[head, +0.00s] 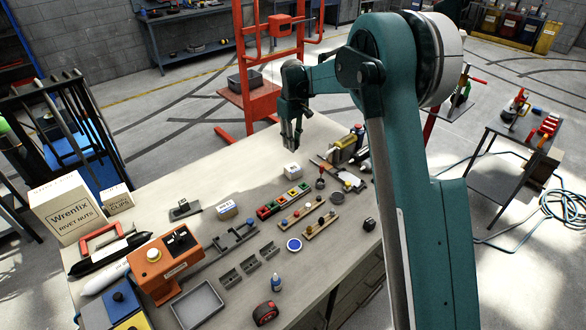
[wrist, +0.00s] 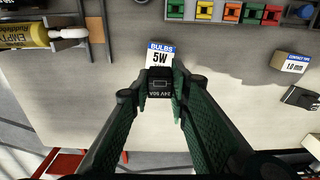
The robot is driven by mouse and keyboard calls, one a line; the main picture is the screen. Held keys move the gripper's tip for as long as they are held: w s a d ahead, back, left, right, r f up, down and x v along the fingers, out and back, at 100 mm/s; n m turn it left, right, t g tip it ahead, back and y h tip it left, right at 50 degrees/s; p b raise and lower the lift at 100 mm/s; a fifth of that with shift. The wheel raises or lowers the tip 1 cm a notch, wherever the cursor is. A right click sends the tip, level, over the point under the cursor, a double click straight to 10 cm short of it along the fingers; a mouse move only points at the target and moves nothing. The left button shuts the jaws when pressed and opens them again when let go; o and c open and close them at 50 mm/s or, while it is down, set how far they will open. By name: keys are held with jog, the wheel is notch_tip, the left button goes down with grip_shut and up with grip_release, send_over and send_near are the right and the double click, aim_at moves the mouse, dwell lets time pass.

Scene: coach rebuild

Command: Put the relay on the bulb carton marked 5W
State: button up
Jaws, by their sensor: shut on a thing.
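My gripper (head: 290,143) hangs above the far part of the workbench. In the wrist view its green fingers (wrist: 161,92) are shut on the relay (wrist: 160,83), a small black block lettered 24V 60A. The bulb carton marked 5W (wrist: 160,56), white with a blue BULBS band, lies just beyond the relay in the wrist view, and the relay overlaps its near edge there. In the head view the carton (head: 292,171) stands on the bench below the gripper, with a visible gap between. The relay is hard to make out in the head view.
A row of coloured blocks (head: 284,200) lies near the 5W carton. A yellow tube (wrist: 25,35) lies in a holder at left. The bench (head: 235,165) beside the carton is bare.

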jog(key=shift+f, duration=0.1)
send_over(293, 167)
jog(key=shift+s+f, duration=0.1)
jog(key=shift+f, duration=2.95)
jog(key=shift+f+p, duration=0.3)
jog(key=shift+f, duration=1.55)
jog(key=shift+f, duration=0.2)
jog(key=o, duration=0.9)
jog(key=shift+r, duration=0.25)
notch_tip(293, 167, up, 12)
jog(key=shift+f, duration=0.1)
